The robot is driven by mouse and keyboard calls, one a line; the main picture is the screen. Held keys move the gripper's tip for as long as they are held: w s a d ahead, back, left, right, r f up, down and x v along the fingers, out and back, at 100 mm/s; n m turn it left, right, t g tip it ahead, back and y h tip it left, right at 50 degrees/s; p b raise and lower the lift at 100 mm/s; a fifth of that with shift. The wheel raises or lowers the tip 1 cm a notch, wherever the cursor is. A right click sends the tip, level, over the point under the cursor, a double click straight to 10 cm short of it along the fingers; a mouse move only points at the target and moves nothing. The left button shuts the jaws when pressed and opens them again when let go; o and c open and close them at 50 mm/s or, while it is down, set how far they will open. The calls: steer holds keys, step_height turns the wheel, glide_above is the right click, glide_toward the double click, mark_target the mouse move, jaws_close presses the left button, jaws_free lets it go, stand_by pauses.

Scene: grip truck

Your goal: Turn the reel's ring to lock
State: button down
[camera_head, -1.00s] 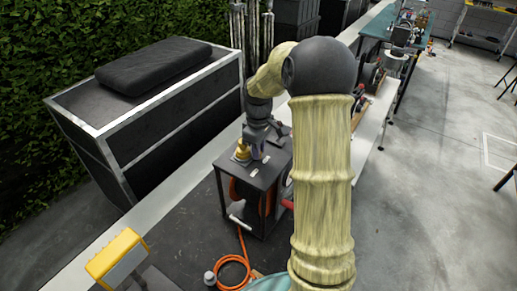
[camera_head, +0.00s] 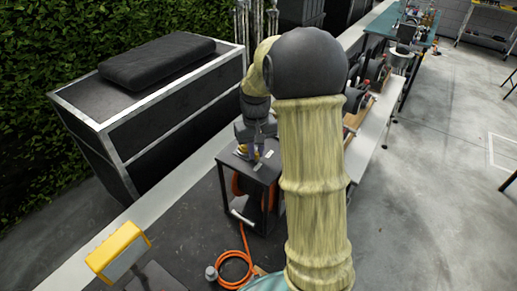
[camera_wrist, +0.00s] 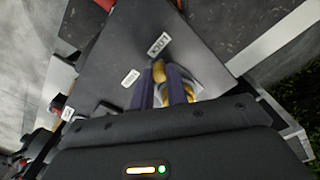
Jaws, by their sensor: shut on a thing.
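The reel's stand has a dark flat top (camera_head: 266,172), with an orange reel (camera_head: 237,186) underneath it. The small yellow ring (camera_head: 258,152) is on that top, partly hidden by my gripper (camera_head: 250,154). In the wrist view the gripper's two dark purple fingers (camera_wrist: 161,82) point down at the top and are shut on the yellow ring (camera_wrist: 159,69). Yellow shows between and beside the fingers. A white label reading LOCK (camera_wrist: 158,45) lies just beyond the ring, and a second label (camera_wrist: 130,78) lies left of it. The ring's exact turn angle is hard to tell.
An orange hose (camera_head: 236,262) lies coiled on the floor in front of the stand. A large dark case (camera_head: 150,110) stands to the left, and a yellow-topped box (camera_head: 117,252) at lower left. A white bench (camera_head: 375,135) with equipment runs behind my arm. Open concrete floor is at right.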

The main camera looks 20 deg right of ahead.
steer(key=shift+a+m, duration=0.35)
steer(key=shift+m, duration=0.45)
steer(key=c, duration=1.4)
jaws_free()
step_height(320, 180, up, 18)
steer(key=b, duration=0.2)
steer(key=shift+f+b, duration=0.25)
steer(key=shift+b, duration=0.1)
steer(key=shift+f, duration=0.1)
